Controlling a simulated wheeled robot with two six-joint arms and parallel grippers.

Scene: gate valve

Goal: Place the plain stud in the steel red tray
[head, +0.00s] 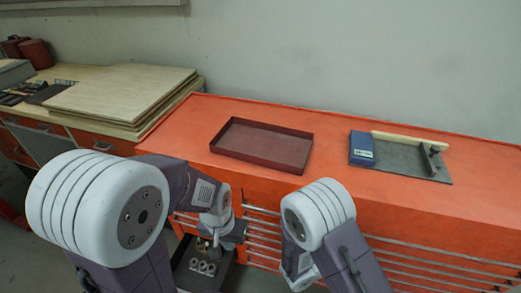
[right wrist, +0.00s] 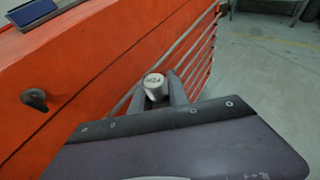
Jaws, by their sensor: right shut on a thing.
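The steel red tray (head: 262,148) is dark red, shallow and empty, on the orange cabinet top. My right gripper (right wrist: 156,97) is shut on a pale round-ended piece (right wrist: 155,82) with dark lettering on its end face. Only that end shows, so I cannot tell its full shape. The piece is in front of the cabinet's orange side, apart from the tray. In the head view the right gripper is mostly hidden by my arm at the bottom. My left gripper (head: 208,243) hangs low before the drawers, above a dark bin; its jaw opening is unclear.
The dark bin (head: 213,283) holds several pale ring-like parts (head: 203,267). Right of the tray are a blue box (head: 361,149) and a grey plate (head: 408,162) with dark upright pieces. A black fitting (right wrist: 35,99) sticks out from the orange surface. Drawer handles (head: 430,262) line the cabinet front.

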